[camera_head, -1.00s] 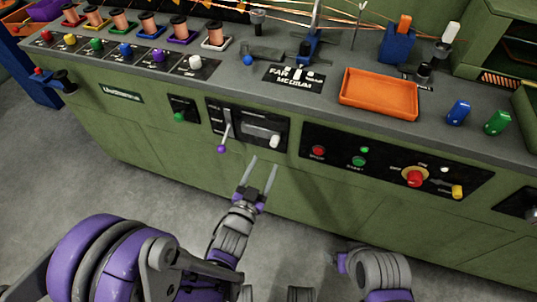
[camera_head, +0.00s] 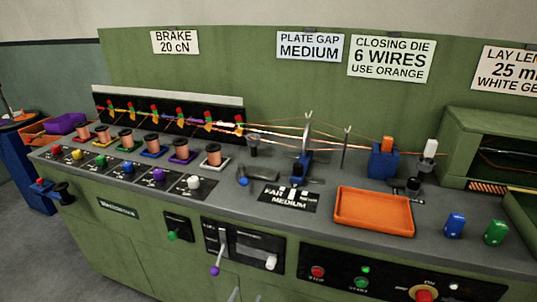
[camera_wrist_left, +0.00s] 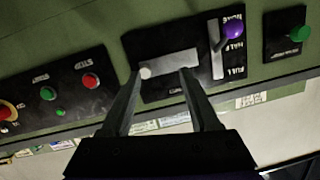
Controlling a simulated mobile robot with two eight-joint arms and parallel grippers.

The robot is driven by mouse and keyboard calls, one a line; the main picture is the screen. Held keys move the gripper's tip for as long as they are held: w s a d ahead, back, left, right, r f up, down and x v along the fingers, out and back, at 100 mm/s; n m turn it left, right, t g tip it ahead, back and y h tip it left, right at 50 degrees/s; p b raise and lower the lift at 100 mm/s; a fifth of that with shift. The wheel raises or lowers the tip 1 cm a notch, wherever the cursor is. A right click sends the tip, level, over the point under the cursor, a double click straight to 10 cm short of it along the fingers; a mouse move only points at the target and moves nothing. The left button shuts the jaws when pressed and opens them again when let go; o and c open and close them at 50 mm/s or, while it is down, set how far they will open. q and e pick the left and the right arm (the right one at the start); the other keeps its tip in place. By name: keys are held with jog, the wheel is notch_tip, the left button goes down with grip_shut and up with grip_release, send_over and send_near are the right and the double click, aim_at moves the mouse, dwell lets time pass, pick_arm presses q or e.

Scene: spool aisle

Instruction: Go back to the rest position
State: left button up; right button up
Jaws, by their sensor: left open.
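My left gripper (camera_head: 246,295) shows only as two fingertips at the bottom edge of the head view, in front of the green cabinet. In the left wrist view the left gripper (camera_wrist_left: 162,76) is open and empty, its two fingers apart. Beyond the fingers is the black panel with a lever with a purple knob (camera_wrist_left: 233,33) and a slot with a white knob (camera_wrist_left: 146,73). The same purple knob (camera_head: 214,271) shows in the head view, left of the fingertips. My right gripper is not in view.
The machine's grey top (camera_head: 310,222) carries copper spools (camera_head: 213,154), an orange tray (camera_head: 374,211), a blue block (camera_head: 455,225) and a green block (camera_head: 496,232). A start/stop panel (camera_head: 390,280) is at lower right. Grey floor (camera_head: 60,270) is free at left.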

pick_arm(q)
jog(key=s+a+f+n+g+y, duration=0.1)
jog(key=s+a+n+g+y, duration=0.1)
jog(key=s+a+g, duration=0.6)
jog(key=s+a+f+n+g+y, duration=0.2)
jog(key=s+a+n+g, duration=0.1)
jog(key=s, duration=0.9)
notch_tip(320, 180, up, 25)
jog(key=p, duration=2.1)
jog(key=shift+w+a+f+t, duration=0.15)
jog(key=shift+w+a+t, duration=0.05)
jog(key=shift+t, duration=0.2)
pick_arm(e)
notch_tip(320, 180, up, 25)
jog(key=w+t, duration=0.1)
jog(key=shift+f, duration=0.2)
pick_arm(q)
jog(key=shift+s, duration=0.1)
